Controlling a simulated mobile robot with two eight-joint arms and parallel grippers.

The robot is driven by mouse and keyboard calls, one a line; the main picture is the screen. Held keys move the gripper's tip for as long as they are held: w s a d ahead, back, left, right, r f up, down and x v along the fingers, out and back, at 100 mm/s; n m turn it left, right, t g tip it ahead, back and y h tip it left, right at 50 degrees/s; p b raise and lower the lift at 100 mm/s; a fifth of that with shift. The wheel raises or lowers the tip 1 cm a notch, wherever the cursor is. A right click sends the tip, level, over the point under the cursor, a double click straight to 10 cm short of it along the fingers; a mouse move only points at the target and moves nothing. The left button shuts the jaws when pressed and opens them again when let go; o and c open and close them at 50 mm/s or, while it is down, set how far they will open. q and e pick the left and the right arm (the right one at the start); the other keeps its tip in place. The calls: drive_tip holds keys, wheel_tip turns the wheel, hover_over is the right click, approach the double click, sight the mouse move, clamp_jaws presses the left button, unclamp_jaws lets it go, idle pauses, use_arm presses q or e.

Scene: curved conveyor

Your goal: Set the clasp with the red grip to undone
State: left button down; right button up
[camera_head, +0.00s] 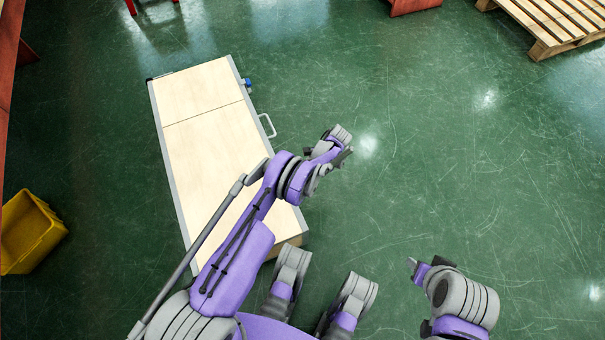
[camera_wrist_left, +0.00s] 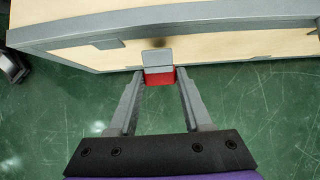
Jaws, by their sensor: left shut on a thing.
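The clasp with the red grip (camera_wrist_left: 159,79) is on the side of a pale wooden case (camera_wrist_left: 215,47) with grey metal edging, in the left wrist view. Its grey plate (camera_wrist_left: 157,57) is next to the side wall, with the red grip at the outer end. My left gripper (camera_wrist_left: 161,76) has its fingertips on either side of the red grip, shut on it. The head view shows the case (camera_head: 207,88) flat on the floor, with my left arm across its near right part; the clasp is hidden there. My right gripper (camera_head: 414,266) is empty-looking over bare floor, its jaws unclear.
The case has a light handle (camera_head: 268,126) and a blue part (camera_head: 247,82) on its right side. A yellow bin (camera_head: 30,232) stands at the left and a wooden pallet (camera_head: 550,20) at the top right. The green floor right of the case is clear.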

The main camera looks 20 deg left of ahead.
idle(0.3)
use_arm(q)
drive_tip(key=shift+c, duration=1.6)
unclamp_jaws()
drive_tip(key=p+v, duration=0.1)
drive_tip(key=v, duration=1)
drive_tip(key=shift+p, duration=0.4)
drive_tip(key=shift+f, duration=0.1)
